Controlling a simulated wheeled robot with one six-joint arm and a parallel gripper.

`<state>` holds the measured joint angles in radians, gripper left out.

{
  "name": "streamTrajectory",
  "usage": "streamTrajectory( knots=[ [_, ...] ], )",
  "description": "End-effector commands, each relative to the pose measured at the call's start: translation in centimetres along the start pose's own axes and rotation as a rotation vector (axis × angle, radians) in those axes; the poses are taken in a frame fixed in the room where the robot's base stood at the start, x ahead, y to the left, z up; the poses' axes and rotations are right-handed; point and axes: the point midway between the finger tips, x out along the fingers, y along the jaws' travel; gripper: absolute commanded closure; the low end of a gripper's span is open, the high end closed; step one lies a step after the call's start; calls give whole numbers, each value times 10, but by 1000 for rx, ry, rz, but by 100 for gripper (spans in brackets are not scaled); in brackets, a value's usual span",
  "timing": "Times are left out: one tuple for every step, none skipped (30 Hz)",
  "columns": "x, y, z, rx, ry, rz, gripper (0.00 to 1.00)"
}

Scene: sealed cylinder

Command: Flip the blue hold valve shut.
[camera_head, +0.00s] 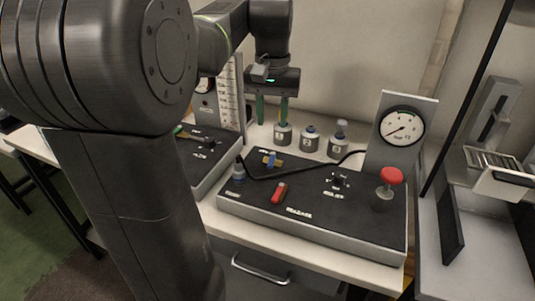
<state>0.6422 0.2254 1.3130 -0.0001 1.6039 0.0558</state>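The blue hold valve (271,158) is a small blue handle on a brass-coloured body near the back left of the black-topped control panel (330,222). The handle appears to lie crosswise to the brass body, but it is too small to tell exactly. My gripper (272,122) hangs from above, behind and above the valve. The fingers look apart from the valve.
A red lever (279,192) sits just in front of the valve. A grey-blue fitting (239,170) with a black hose stands to its left. Several numbered bottles, including bottle 1 (283,136), stand behind. A gauge (402,127) and red knob (391,176) are at right.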

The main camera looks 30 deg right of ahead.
Motion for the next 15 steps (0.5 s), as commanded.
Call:
streamTrajectory(
  knots=[
    [13,0,0,-1,-3,0,65],
    [20,0,1,-1,-4,0,65],
    [28,0,1,-1,-4,0,65],
    [35,0,1,-1,-4,0,65],
    [42,0,1,-1,-4,0,65],
    [51,0,1,-1,-4,0,65],
    [57,0,1,-1,-4,0,65],
    [63,0,1,-1,-3,0,65],
    [71,0,1,-1,-4,0,65],
    [77,0,0,-1,-3,0,65],
    [82,0,1,-1,-4,0,65],
    [88,0,1,-1,-2,0,65],
    [92,0,1,-1,-2,0,65],
    [96,0,1,-1,-2,0,65],
    [101,0,0,-1,-1,0,65]
  ],
)
